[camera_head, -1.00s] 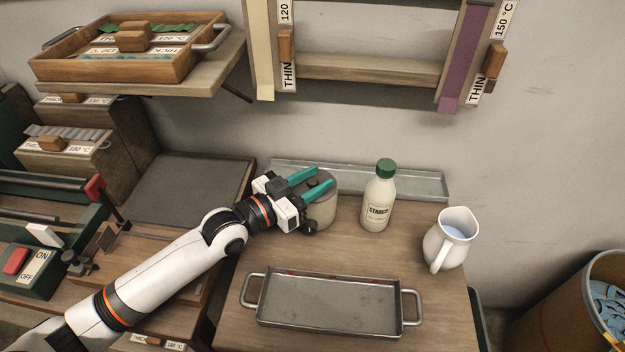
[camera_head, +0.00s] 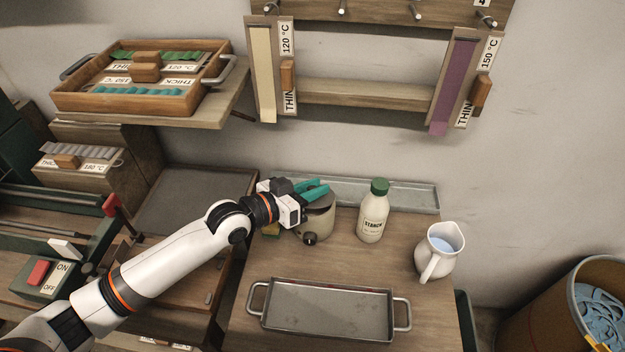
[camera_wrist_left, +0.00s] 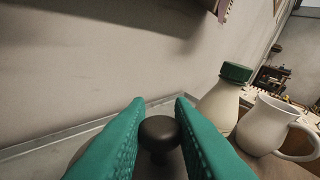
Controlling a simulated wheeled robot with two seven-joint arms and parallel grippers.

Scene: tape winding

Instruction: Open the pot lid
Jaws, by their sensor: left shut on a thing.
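The pot (camera_head: 320,222) is a small cream vessel with a grey lid, standing at the back left of the wooden table. My left gripper (camera_head: 316,190) is at the top of the pot, its teal fingers over the lid. In the left wrist view the dark round lid knob (camera_wrist_left: 158,132) sits between the two teal fingers (camera_wrist_left: 158,125). The left gripper is shut on the knob. The gripper hides part of the lid, and I cannot tell whether the lid is raised. My right gripper is not in view.
A starch bottle (camera_head: 373,212) with a green cap stands just right of the pot, and a white jug (camera_head: 437,252) is further right. A metal tray (camera_head: 330,308) with two handles lies in front. A long shallow metal trough (camera_head: 415,197) runs along the wall behind.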

